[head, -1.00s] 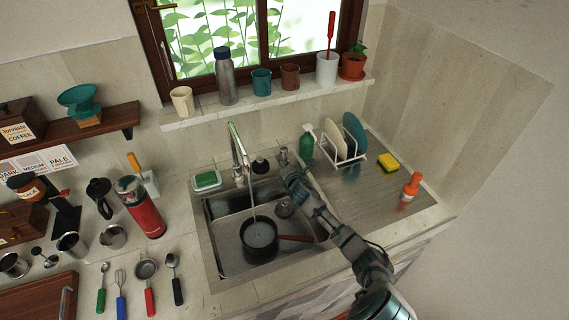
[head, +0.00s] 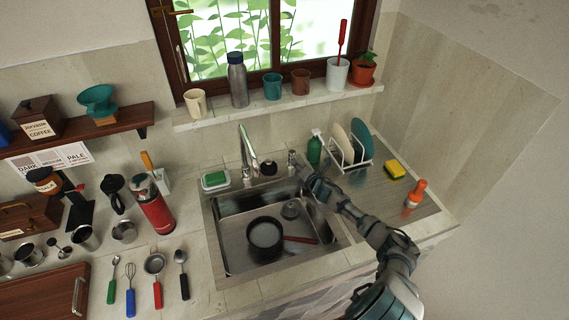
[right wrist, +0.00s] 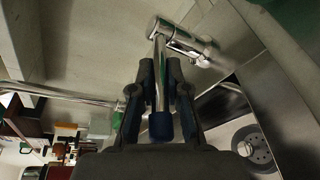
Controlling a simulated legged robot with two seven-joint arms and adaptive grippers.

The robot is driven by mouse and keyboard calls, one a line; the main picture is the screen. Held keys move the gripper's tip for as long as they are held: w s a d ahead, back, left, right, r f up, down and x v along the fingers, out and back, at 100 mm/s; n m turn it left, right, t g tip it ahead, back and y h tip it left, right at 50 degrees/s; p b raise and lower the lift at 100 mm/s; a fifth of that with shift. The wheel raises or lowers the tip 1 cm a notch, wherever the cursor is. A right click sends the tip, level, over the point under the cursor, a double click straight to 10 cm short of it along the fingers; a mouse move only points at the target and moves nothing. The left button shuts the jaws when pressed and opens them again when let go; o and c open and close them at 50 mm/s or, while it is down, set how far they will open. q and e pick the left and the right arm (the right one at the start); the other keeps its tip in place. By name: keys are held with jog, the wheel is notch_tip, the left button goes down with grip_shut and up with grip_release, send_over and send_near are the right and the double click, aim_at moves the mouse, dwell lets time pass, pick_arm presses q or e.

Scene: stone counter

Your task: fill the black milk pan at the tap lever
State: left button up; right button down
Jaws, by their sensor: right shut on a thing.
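The black milk pan (head: 251,249) stands upright in the sink basin under the tap spout (head: 248,148), its red-brown handle (head: 301,240) pointing right. Pale grey water (head: 265,235) shows inside it; its exact level is hard to tell. No stream shows between spout and pan. My right gripper (head: 297,168) is at the tap lever, right of the spout. In the right wrist view the chrome lever (right wrist: 161,85) with its dark blue end (right wrist: 161,126) lies between the fingers of my gripper (right wrist: 160,90), which is shut on it. My left gripper is not in view.
The steel sink (head: 232,205) has a drain strainer (head: 291,209) behind the pan. A sponge dish (head: 215,180) is left of the tap.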

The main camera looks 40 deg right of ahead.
jog(key=shift+d+r+n+y, duration=0.3)
jog(key=shift+d+r+y, duration=0.1)
jog(key=shift+d+r, duration=0.05)
jog(key=shift+d+f+y, duration=0.15)
jog(key=shift+d+y, duration=0.15)
jog(key=c, duration=1.2)
grip_release()
jog(key=shift+a, duration=0.25)
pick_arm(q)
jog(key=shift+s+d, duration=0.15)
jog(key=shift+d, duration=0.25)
pick_arm(e)
jog(key=shift+o, duration=0.2)
jog(key=d+f+v, duration=0.1)
jog(key=v, duration=1.1)
jog(key=shift+a, duration=0.25)
jog(key=shift+a+r, duration=0.15)
